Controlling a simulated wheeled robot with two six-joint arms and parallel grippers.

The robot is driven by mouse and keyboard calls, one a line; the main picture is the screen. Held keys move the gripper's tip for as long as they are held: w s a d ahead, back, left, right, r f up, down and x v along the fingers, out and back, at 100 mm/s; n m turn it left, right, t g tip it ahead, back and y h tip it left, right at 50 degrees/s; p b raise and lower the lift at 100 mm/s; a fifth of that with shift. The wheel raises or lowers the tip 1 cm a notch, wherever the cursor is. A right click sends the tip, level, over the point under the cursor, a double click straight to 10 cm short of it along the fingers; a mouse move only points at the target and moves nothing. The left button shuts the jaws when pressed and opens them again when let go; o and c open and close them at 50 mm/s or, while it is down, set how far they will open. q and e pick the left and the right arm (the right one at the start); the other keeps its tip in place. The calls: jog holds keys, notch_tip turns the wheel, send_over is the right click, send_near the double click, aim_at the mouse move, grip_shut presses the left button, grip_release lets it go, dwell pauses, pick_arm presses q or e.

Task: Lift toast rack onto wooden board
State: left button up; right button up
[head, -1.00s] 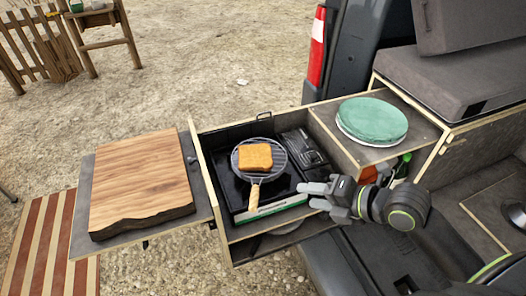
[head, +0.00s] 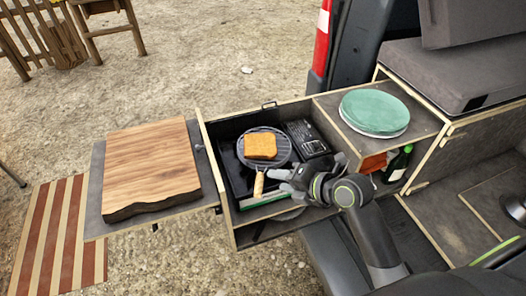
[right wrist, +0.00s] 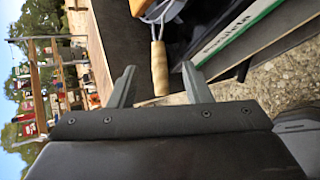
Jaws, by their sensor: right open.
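The toast rack (head: 283,150) is a round wire rack with a wooden handle (head: 259,184), sitting on the black stove in the pull-out drawer. A slice of toast (head: 261,146) lies on it. The wooden board (head: 150,166) lies on a grey side shelf left of the drawer. My right gripper (head: 283,180) is open and empty, just right of the handle in the head view. In the right wrist view the handle (right wrist: 159,68) shows between and beyond the open fingers (right wrist: 160,88). I cannot tell whether they touch it. My left gripper is not in view.
The drawer's wooden wall (head: 220,190) stands between the stove and the board. The board's top is clear.

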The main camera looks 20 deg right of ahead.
aim_at(262, 160)
jog(key=p+x, duration=0.3)
jog(key=x, duration=0.4)
jog(key=shift+w, duration=0.1)
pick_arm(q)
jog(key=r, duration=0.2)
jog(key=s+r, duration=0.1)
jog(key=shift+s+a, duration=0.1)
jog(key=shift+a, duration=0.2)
pick_arm(e)
jog(key=shift+r, duration=0.1)
grip_shut()
